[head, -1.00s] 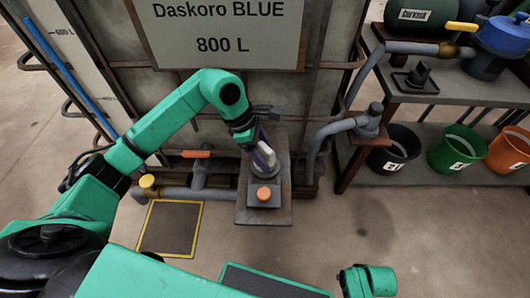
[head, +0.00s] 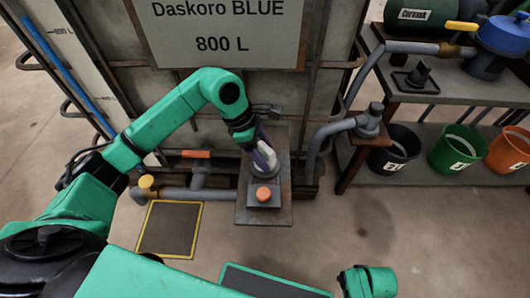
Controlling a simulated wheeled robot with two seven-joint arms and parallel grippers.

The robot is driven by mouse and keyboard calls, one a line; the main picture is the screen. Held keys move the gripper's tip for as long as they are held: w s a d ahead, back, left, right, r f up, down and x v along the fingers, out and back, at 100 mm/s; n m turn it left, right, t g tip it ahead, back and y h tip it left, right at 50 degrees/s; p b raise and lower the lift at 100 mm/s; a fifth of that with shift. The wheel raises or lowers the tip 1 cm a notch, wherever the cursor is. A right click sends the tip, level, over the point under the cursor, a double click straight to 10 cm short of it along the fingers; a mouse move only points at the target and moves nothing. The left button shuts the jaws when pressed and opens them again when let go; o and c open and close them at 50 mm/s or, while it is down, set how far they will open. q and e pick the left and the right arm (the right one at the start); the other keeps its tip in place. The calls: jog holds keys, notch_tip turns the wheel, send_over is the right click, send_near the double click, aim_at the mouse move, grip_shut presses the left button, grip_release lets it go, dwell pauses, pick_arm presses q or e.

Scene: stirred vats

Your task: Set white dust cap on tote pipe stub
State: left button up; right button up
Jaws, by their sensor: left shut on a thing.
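My left gripper (head: 262,150) is low over the small stand in front of the tote. It is shut on a pale piece (head: 268,157), with a dark purple part beside it. I cannot tell whether this piece is the white dust cap, and no other white cap shows. Just below it is a round grey base (head: 264,174) on the stand; I cannot tell whether they touch. The tote's grey pipe (head: 180,191) runs low on the left and ends at a yellow fitting (head: 147,182). A right arm part shows at the bottom, but its gripper does not.
The stand (head: 250,214) carries an orange knob (head: 263,193). An orange valve handle (head: 197,154) is above the pipe. A grey bent pipe (head: 335,128) rises right of the stand. Several numbered buckets (head: 456,149) sit on a shelf at right.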

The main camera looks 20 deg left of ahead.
pick_arm(q)
jog(key=shift+f+b, duration=0.5)
jog(key=shift+f, duration=0.1)
jog(key=o, duration=1.1)
jog(key=shift+c, duration=0.2)
jog(key=p+v, duration=0.2)
jog(key=v, duration=0.1)
jog(key=shift+r, duration=0.2)
jog(key=p+v, duration=0.4)
jog(key=v, duration=0.3)
jog(key=shift+r, duration=0.35)
